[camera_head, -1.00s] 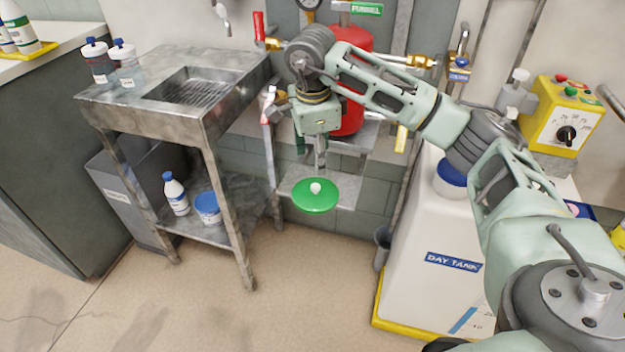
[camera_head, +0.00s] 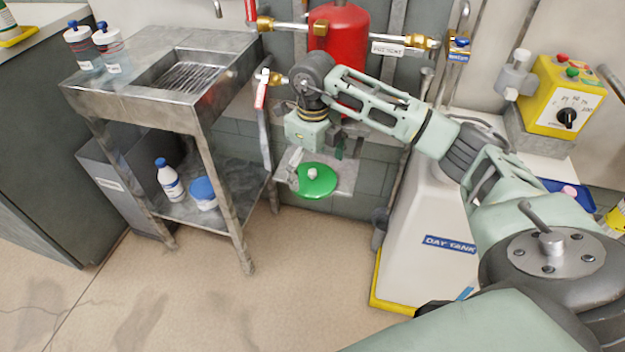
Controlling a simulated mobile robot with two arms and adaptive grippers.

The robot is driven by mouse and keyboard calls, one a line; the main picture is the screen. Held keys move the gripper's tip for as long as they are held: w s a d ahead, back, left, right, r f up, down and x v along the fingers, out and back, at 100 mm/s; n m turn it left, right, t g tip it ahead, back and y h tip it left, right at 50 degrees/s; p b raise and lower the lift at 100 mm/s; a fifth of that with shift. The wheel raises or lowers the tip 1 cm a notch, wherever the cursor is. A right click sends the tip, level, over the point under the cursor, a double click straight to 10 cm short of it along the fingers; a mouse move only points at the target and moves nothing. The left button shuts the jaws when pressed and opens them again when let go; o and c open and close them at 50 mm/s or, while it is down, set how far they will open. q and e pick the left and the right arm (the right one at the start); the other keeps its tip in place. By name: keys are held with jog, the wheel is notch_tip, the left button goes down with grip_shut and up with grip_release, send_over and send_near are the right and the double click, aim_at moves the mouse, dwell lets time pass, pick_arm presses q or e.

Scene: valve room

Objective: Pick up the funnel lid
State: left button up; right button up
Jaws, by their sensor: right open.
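The funnel lid (camera_head: 318,184) is a round green disc with a small white knob on top. It shows just below my right gripper, in front of the low grey shelf under the red tank. Whatever supports it is hidden beneath it. My right gripper (camera_head: 317,157) points down above the lid with its fingers spread to either side of the knob. I see no finger closed on the knob, and whether a finger touches the disc is unclear. My left gripper is not in view.
A metal sink stand (camera_head: 175,85) is on the left, with a bottle (camera_head: 169,182) and a blue-lidded tub (camera_head: 202,193) on its lower shelf. The white day tank (camera_head: 425,215) stands to the right. A red tank (camera_head: 340,40) and brass pipes are behind. The floor in front is clear.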

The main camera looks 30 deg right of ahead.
jog(key=shift+f, duration=0.75)
jog(key=shift+c, duration=0.5)
